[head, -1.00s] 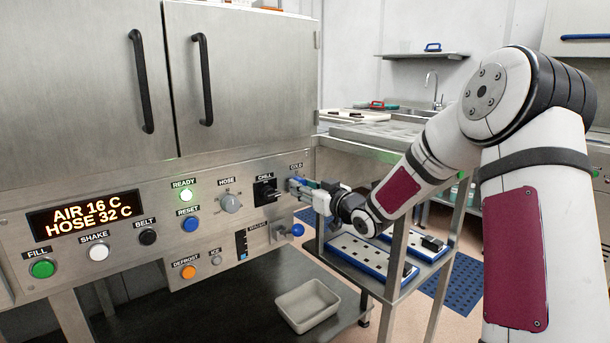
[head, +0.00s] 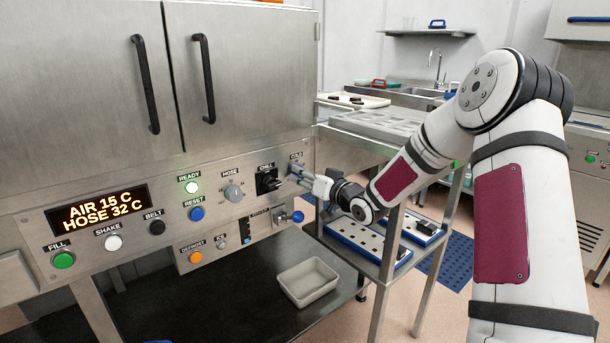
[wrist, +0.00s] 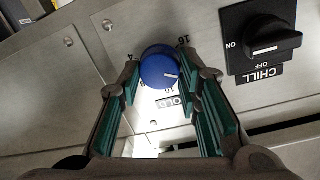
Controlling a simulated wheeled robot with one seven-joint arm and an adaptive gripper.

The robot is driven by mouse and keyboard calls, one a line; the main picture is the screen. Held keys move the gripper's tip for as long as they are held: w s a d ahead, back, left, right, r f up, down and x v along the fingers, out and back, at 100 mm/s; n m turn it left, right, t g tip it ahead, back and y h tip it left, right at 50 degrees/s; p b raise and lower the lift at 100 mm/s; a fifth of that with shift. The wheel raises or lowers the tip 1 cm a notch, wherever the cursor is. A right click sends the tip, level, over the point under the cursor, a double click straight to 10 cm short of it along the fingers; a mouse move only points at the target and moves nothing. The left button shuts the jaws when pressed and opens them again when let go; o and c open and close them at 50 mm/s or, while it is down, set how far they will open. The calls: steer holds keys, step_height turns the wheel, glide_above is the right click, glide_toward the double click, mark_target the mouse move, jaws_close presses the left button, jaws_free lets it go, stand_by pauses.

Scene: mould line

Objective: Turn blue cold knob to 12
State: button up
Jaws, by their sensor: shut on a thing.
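The blue cold knob (wrist: 159,68) sits on the steel panel in the wrist view, with a white pointer line running toward the right. Dial numbers show around it, a 16 at its upper right; others are partly hidden. My gripper (wrist: 161,72) has its green-padded fingers on either side of the knob and is shut on it. In the head view my gripper (head: 297,172) reaches the panel under the COLD label (head: 297,157), and its fingers hide the knob there.
The black CHILL switch (head: 268,181) is close beside the knob, and the HOSE knob (head: 233,193) is further left. A blue-ended lever (head: 298,217) sticks out below my gripper. A display (head: 98,209) reads AIR 15 C, HOSE 32 C. A rack with trays (head: 358,238) stands at the right.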

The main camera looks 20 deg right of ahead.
steer(key=shift+f, duration=0.1)
steer(key=o, duration=1.1)
steer(key=shift+o, duration=0.2)
steer(key=v, duration=1.2)
